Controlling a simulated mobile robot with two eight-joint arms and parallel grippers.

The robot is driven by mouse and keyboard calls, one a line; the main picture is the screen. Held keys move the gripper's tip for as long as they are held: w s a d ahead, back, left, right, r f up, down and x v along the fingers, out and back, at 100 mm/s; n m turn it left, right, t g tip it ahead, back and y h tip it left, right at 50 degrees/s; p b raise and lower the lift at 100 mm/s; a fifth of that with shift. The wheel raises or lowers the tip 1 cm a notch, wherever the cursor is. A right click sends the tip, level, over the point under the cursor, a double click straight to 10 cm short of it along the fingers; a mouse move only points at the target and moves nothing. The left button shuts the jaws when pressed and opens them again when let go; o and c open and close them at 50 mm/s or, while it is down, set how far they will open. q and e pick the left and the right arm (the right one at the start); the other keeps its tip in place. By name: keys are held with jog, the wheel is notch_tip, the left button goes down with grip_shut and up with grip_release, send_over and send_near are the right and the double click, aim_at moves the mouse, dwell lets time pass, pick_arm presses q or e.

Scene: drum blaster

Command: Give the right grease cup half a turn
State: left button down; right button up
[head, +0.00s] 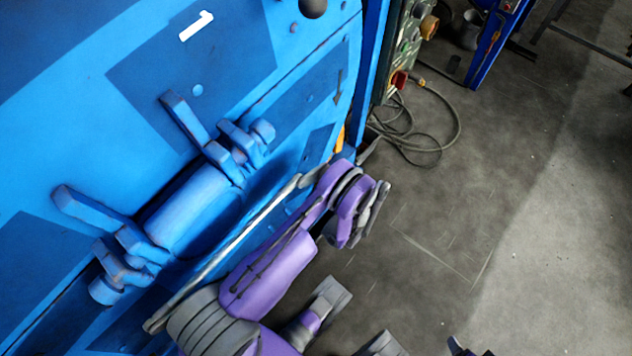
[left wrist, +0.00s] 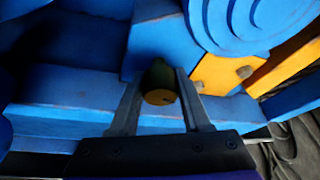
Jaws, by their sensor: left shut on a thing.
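In the left wrist view, a small round grease cup (left wrist: 160,97) with a dark body and a brass-yellow end sits between the two grey fingers of my left gripper (left wrist: 158,86). The gripper is shut on it, with one finger on each side. The cup is in front of a blue part of the machine. No second grease cup shows, so I cannot tell from these views whether this is the right one. In the head view, my purple arm reaches up along the machine's edge, and its gripper and the cup are hidden there. I cannot make out my right gripper.
The blue machine (head: 222,55) marked 1 fills the left, with protruding blue latches (head: 190,120) and a long metal rod (head: 235,240). A yellow plate (left wrist: 222,72) is right of the cup. Grey floor is open right.

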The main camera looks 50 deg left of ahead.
pick_arm(q)
jog(key=m+g, duration=0.1)
jog(key=m, duration=0.1)
jog(key=shift+m+g+b, duration=0.3)
jog(key=m+g, duration=0.2)
jog(key=m, duration=0.1)
jog(key=m+g, duration=0.2)
jog(key=m, duration=0.1)
jog(key=shift+m+g, duration=0.9)
jog(key=shift+m, duration=0.5)
jog(key=shift+y, duration=0.3)
jog(key=shift+c, duration=1.9)
grip_release()
